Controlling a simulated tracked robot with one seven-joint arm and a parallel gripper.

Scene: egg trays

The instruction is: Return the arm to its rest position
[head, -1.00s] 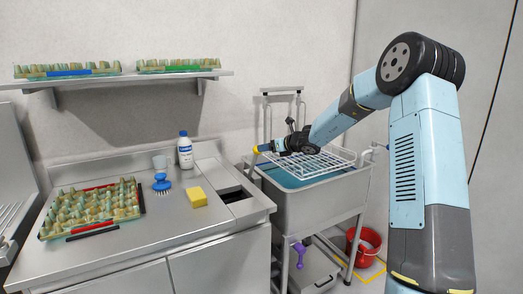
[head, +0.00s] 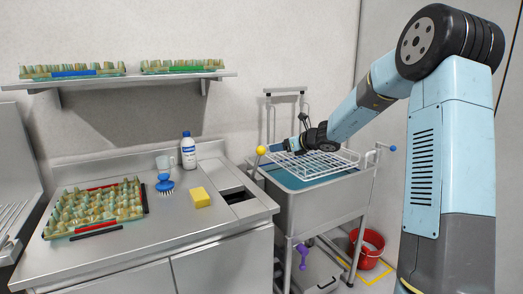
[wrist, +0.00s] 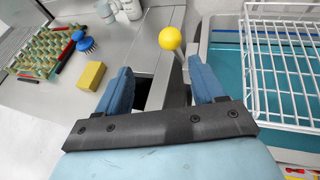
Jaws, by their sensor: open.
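My gripper (head: 291,145) is above the left part of the sink basin, near its wire rack, at the end of my outstretched arm. In the wrist view, the two blue fingers of my gripper (wrist: 160,66) are spread apart with nothing between them. A yellow ball knob (wrist: 170,38) on a thin rod shows just beyond the fingertips; it also stands at the basin's left side in the head view (head: 261,150). The knob looks apart from the fingers.
A white wire rack (head: 345,157) lies over the basin (head: 320,210). An egg tray (head: 95,237), blue brush (head: 165,186), yellow sponge (head: 201,197) and white bottle (head: 188,150) are on the left counter. A red bucket (head: 367,258) stands on the floor.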

